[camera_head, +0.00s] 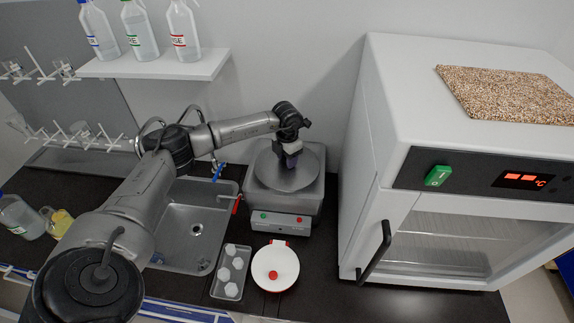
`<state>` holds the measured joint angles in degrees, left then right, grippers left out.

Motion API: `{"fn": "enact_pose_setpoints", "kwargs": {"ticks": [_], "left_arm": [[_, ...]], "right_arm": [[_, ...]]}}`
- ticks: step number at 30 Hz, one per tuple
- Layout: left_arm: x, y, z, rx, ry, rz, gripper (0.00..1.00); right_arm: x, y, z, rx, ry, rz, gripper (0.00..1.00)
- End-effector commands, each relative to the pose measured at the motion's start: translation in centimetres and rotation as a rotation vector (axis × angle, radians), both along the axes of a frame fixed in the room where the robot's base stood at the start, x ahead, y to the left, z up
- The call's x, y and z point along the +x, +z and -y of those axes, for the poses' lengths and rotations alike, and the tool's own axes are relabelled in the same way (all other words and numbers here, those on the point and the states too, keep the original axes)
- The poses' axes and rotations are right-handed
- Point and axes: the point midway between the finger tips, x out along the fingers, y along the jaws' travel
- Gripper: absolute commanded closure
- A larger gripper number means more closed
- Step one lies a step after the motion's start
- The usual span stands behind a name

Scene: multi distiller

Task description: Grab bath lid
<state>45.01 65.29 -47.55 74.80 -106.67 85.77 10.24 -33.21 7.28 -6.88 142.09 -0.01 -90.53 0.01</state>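The water bath (280,222) is a grey box-shaped device on the dark counter, with a green and a red button on its front. Its round grey metal lid (272,177) lies flat on top. My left gripper (290,160) reaches down over the middle of the lid, and its fingers cover the lid's centre. I cannot tell whether the fingers are closed on a handle there. My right gripper is not in view.
A white oven-like cabinet (400,150) stands close on the right. A sink (190,225) is on the left. A tray with white pieces (228,290) and a white round dish with a red knob (284,256) sit in front. A bottle shelf (160,66) hangs behind.

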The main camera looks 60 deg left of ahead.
Motion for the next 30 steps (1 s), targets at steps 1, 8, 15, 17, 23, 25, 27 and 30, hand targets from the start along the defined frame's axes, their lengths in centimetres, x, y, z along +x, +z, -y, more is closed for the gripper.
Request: {"fn": "enact_pose_setpoints", "kwargs": {"ticks": [1,8,15,17,23,25,27,30], "left_arm": [[0.0,0.0,0.0,0.000,0.000,0.000,0.60],[0.0,0.0,0.0,0.000,0.000,0.000,0.82],[0.0,0.1,0.0,0.000,0.000,0.002,1.00],[0.0,0.1,0.0,0.000,0.000,0.002,1.00],[0.1,0.6,0.0,0.000,0.000,0.004,1.00],[0.1,1.4,0.0,0.001,0.000,0.005,1.00],[0.1,2.4,-0.1,0.001,0.001,0.006,1.00],[0.1,4.3,-0.1,0.001,0.001,0.007,1.00]], "right_arm": [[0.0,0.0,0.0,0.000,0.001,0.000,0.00],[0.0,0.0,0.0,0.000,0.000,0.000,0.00],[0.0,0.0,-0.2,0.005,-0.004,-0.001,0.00],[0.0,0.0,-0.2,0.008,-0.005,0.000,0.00],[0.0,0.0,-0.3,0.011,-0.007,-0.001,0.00],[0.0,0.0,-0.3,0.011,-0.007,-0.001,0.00],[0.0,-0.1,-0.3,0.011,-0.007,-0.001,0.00],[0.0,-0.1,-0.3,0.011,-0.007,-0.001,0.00]]}}
